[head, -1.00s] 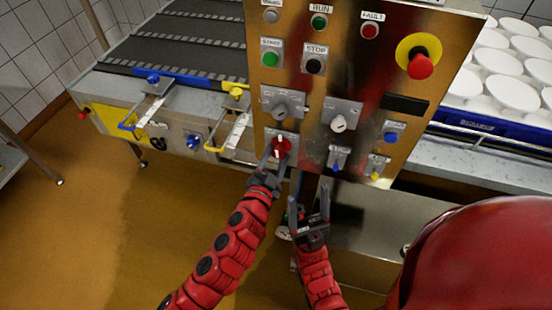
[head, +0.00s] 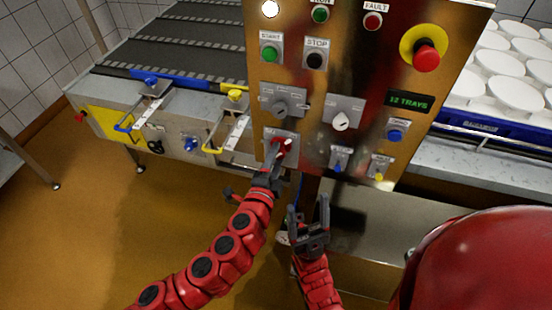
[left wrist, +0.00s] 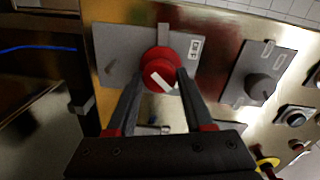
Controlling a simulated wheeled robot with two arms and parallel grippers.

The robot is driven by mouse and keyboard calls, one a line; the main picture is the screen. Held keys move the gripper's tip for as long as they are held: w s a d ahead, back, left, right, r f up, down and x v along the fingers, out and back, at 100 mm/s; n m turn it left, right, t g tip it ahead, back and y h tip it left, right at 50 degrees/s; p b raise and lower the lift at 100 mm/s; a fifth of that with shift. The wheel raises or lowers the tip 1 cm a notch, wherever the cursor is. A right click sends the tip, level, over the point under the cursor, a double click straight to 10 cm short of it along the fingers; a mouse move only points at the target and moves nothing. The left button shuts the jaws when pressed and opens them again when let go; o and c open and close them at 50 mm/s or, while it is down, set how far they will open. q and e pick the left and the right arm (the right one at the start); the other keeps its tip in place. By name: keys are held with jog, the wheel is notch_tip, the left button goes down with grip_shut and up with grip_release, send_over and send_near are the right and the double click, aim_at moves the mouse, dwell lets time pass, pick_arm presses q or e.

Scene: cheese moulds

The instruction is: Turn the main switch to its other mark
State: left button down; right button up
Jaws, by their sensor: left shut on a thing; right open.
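The main switch (head: 284,144) is a red knob with a white pointer line, on a grey plate low on the steel panel. In the head view its white line is tilted. The left wrist view shows the red knob (left wrist: 159,66) close up, its line slanted, with small marks on the plate beside it. My left gripper (head: 276,160) is shut on the red knob, with one finger on each side in the left wrist view (left wrist: 160,84). My right gripper (head: 308,212) is open and empty below the panel.
The steel panel holds grey selectors (head: 340,121), a green start button (head: 270,54), a black stop button (head: 315,60) and a red emergency stop (head: 426,55). A display (head: 409,101) reads 12 TRAYS. A white lamp (head: 270,9) is lit. A conveyor (head: 190,45) runs behind.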

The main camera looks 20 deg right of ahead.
pick_arm(q)
jog(key=shift+m, duration=0.4)
jog(key=shift+c, duration=1.4)
grip_release()
jog(key=p+v, duration=0.4)
jog(key=v, duration=1.3)
jog(key=shift+s+a, duration=0.15)
jog(key=shift+s, duration=0.05)
